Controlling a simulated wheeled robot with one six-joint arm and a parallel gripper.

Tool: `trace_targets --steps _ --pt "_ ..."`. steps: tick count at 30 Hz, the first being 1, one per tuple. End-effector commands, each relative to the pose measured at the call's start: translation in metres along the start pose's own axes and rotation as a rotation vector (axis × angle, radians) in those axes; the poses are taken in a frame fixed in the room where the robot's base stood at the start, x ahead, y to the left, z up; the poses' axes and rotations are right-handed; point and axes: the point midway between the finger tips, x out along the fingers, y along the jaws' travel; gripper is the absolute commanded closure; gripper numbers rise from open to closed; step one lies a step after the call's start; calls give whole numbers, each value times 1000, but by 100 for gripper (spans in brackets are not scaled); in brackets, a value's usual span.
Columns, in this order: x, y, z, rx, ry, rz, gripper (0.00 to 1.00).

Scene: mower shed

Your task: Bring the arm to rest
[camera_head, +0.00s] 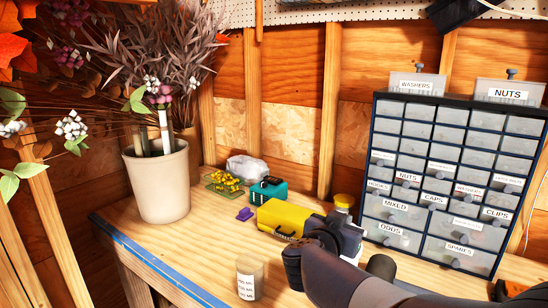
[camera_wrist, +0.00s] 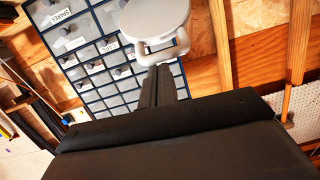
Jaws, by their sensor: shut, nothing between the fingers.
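My arm (camera_head: 345,278) reaches in from the lower right of the head view, dark and bent, over the wooden bench. My gripper (camera_wrist: 160,72) shows in the wrist view, with its two dark fingers together and nothing held between them. In the head view I cannot clearly make out the fingers. In the wrist view a pale grey rounded piece with a loop (camera_wrist: 155,22) shows just beyond the fingertips; I cannot tell what it is or whether it touches them.
The bench (camera_head: 190,250) holds a yellow case (camera_head: 283,217), a teal box (camera_head: 268,190), a purple piece (camera_head: 245,214), a labelled jar (camera_head: 249,280) and a plant pot (camera_head: 160,185). A drawer cabinet (camera_head: 377,230) stands right. Bare bench lies at front left.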

Motion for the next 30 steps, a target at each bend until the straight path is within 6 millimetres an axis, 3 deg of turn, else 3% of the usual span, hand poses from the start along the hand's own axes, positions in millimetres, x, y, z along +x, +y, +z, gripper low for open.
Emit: trace_targets --steps 7,21,30 --pt "-7 0 18 2 0 -3 100" --pt "-87 -2 12 0 0 -5 100" --pt "-111 -1 12 0 -1 -2 100"
